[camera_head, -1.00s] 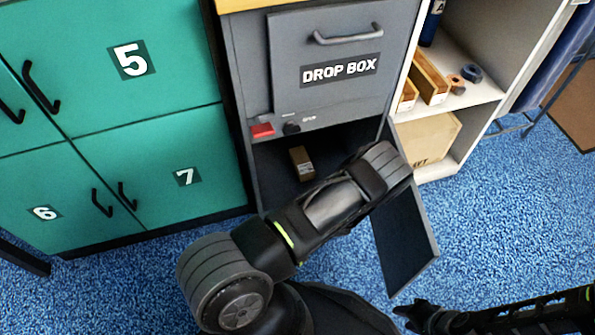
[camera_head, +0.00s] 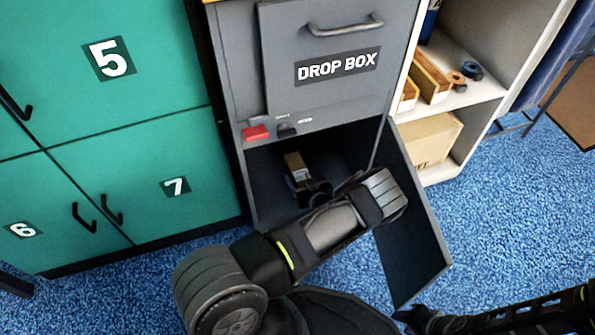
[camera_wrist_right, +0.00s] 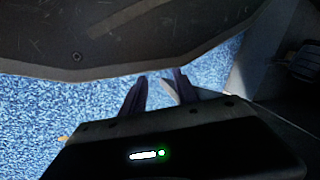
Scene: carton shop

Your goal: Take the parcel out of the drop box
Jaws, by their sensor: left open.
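The drop box (camera_head: 325,115) is a grey cabinet, with its lower compartment open and its dark door swung out to the right. A small brown parcel (camera_head: 294,163) lies inside on the dark compartment floor. My left gripper (camera_head: 305,187) is open inside the compartment, right at the near end of the parcel; its fingertips are partly hidden, and I cannot tell whether they touch it. My right gripper (camera_head: 415,314) is low at the right, outside the box.
The open door (camera_head: 412,225) stands close on the right of my left arm. Green lockers (camera_head: 120,150) stand at the left. A shelf at the right holds a carton (camera_head: 430,140) and wooden trays (camera_head: 432,78). Blue carpet (camera_head: 510,210) is clear at the right.

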